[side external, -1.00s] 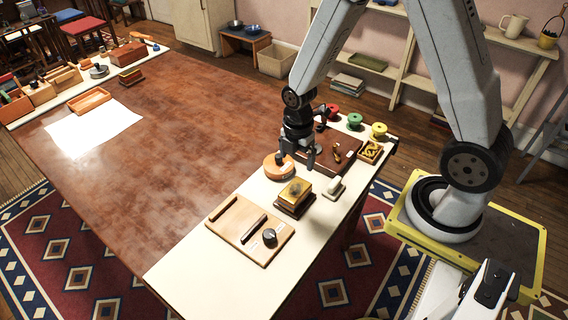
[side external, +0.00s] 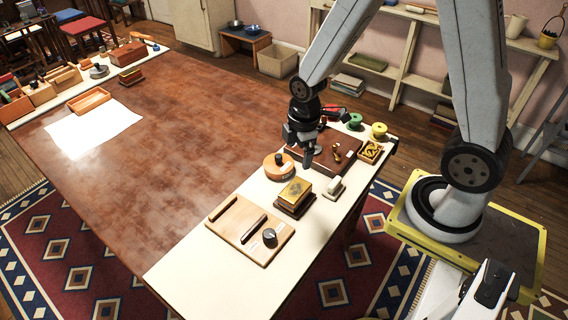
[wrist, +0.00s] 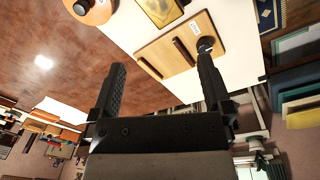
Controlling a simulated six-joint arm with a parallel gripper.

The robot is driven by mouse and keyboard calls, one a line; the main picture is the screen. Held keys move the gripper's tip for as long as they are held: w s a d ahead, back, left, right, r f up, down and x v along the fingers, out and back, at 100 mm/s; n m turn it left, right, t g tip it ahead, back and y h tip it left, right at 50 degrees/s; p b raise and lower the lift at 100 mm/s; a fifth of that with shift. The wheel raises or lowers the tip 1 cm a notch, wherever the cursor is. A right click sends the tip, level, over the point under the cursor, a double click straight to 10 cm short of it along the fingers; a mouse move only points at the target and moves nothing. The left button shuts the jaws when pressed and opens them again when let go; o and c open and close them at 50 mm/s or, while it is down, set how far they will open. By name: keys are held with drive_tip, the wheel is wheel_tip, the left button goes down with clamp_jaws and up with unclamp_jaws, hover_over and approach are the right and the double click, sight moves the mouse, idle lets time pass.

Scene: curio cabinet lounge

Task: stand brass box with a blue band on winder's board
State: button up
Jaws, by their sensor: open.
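A brass-coloured box (side external: 296,189) sits on a dark wooden base on the cream strip of the table; no blue band can be made out on it. In the wrist view the brass box (wrist: 160,9) is cut by the top edge. A light wooden board (side external: 240,239) with dark bars and a black knob lies nearer the camera; it also shows in the wrist view (wrist: 152,56). A dark brown board (side external: 325,163) lies behind the box. I cannot tell which is the winder's board. My gripper (side external: 301,160) is open and empty, above and behind the brass box.
A round orange-brown wooden piece (side external: 278,167) stands beside the brass box, and a small pale block (side external: 335,188) to its right. Green (side external: 354,121) and yellow (side external: 379,130) spools and a small tray (side external: 370,153) are at the back. The brown table middle is clear.

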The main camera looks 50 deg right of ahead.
drive_tip(key=s+a+r+m+t, duration=0.1)
drive_tip(key=s+r+m, duration=0.3)
drive_tip(key=m, duration=0.8)
drive_tip(key=shift+a+r+t, duration=0.4)
drive_tip(key=shift+a+r, duration=0.05)
drive_tip(key=shift+r, duration=0.35)
